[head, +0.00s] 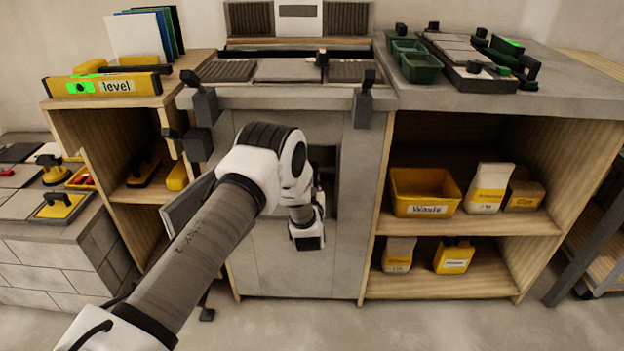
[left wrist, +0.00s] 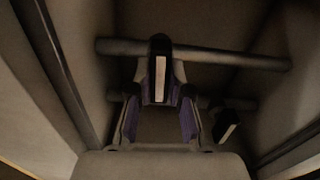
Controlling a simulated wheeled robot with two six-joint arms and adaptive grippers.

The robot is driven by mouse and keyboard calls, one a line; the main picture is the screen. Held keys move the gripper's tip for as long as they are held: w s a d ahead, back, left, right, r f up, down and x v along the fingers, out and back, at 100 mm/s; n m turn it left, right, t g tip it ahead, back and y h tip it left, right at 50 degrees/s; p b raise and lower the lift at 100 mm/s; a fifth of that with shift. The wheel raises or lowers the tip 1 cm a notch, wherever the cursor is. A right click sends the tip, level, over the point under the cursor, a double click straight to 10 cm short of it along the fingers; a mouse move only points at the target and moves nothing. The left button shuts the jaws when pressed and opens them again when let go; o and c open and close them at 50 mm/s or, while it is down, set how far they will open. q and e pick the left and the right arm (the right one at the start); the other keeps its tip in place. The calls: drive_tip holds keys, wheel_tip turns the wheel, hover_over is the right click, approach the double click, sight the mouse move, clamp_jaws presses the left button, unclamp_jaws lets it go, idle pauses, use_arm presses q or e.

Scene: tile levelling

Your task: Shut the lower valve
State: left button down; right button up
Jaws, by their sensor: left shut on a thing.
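The cabinet (head: 345,250) under the worktop stands open, and a door panel (head: 185,205) is swung out to its left. In the left wrist view, two horizontal pipes cross the dark inside. A dark valve lever with a pale stripe (left wrist: 159,78) stands at the nearer-looking upper pipe (left wrist: 225,57). My left gripper (left wrist: 160,98) is around this lever and shut on it. A second, similar lever (left wrist: 228,122) shows to the right, by the lower pipe in the picture. In the head view my wrist hides the fingers and valves. My right gripper is not in view.
Cabinet walls stand close on both sides of my left gripper. The wooden shelf at right holds a yellow waste bin (head: 425,192) and several bags. The floor in front is mostly clear.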

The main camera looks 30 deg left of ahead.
use_arm(q)
drive_tip(key=shift+m, duration=0.3)
drive_tip(key=c, duration=1.1)
unclamp_jaws()
drive_tip(key=v, duration=1.2)
drive_tip(key=shift+f, duration=0.1)
